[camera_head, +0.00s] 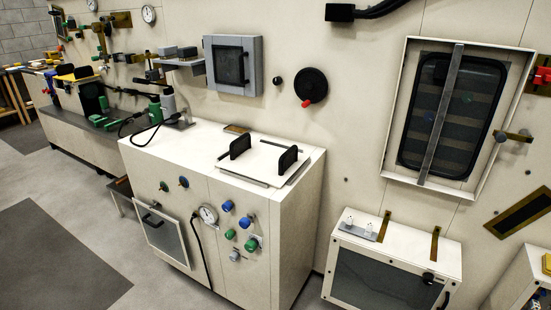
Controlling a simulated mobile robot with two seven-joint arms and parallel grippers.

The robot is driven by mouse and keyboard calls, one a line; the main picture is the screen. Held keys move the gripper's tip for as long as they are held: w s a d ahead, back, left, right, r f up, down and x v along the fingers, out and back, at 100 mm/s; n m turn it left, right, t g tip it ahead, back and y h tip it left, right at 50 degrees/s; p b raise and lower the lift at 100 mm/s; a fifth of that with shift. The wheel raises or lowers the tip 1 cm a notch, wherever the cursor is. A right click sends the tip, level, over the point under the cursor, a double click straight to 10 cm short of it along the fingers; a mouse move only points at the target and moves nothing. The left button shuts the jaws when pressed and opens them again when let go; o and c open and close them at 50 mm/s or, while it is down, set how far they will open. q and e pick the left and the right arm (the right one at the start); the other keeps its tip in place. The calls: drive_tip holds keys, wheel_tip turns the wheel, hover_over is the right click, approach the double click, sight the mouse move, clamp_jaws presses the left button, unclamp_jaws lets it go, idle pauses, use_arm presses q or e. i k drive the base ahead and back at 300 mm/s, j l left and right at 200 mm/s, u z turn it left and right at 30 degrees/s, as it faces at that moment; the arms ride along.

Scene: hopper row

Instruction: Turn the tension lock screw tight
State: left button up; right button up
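Neither of my grippers is in view. I cannot tell for sure which part is the tension lock screw. Several small blue and green knobs sit on the front of the white cabinet (230,180), among them a blue knob (228,206) and a green knob (251,244). A grey knob (234,256) sits low on the same front. A black round handwheel (311,86) with a red grip is on the wall above. All are too small to tell whether they are tight.
A white panel with two black handles (261,162) lies on the cabinet top. A gauge (208,213) with a black cable hangs on its front. A low white box (391,262) stands at right, under a framed window (451,110). Grey floor (55,205) at left is clear.

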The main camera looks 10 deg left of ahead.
sight(230, 234)
drive_tip(key=u, duration=0.6)
drive_tip(key=i+l+u, duration=0.15)
drive_tip(key=i+j+z, duration=0.25)
drive_tip(key=i+z, duration=0.15)
drive_tip(key=i+j+z, duration=0.3)
drive_tip(key=z, duration=0.15)
